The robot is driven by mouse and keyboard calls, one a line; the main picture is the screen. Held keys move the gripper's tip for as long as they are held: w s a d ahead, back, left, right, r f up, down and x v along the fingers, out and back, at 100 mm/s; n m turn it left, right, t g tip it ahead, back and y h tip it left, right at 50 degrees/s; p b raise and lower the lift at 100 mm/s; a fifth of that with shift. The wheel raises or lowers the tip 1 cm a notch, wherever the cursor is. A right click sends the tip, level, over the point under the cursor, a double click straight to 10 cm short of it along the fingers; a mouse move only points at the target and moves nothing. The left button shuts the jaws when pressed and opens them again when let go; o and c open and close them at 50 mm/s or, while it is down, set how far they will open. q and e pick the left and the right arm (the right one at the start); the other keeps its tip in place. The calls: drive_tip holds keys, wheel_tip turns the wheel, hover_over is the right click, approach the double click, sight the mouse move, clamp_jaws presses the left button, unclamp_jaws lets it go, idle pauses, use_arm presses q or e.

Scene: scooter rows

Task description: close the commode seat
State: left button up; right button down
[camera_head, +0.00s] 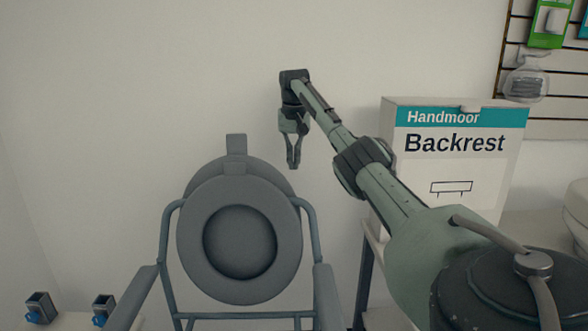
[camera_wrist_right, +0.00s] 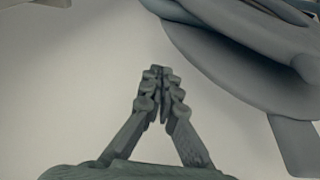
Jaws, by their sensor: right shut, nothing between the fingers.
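The commode seat (camera_head: 195,243) is a grey ring standing raised on the grey commode chair (camera_head: 164,240), with a round dark centre. A grey rounded lid or back part shows behind it, with a tab on top. My right gripper (camera_head: 294,166) hangs pointing down, above and to the right of the seat, apart from it. Its fingers are together and empty. In the right wrist view the shut fingers (camera_wrist_right: 160,72) show in the middle, with grey rounded commode parts (camera_wrist_right: 235,65) at the upper right. My left gripper does not show.
A white and teal Backrest box (camera_head: 455,165) stands on a shelf to the right, behind my right arm. Small grey and blue items (camera_head: 40,308) lie at the lower left. A slatted display wall (camera_head: 560,85) is at the upper right. The wall above the commode is bare.

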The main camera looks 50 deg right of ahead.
drive_tip(key=shift+s+a+f, duration=0.6)
drive_tip(key=shift+s+a, duration=0.1)
drive_tip(key=shift+a, duration=0.1)
drive_tip(key=shift+s+a+r, duration=0.1)
drive_tip(key=shift+s+a, duration=0.3)
drive_tip(key=shift+a, duration=0.25)
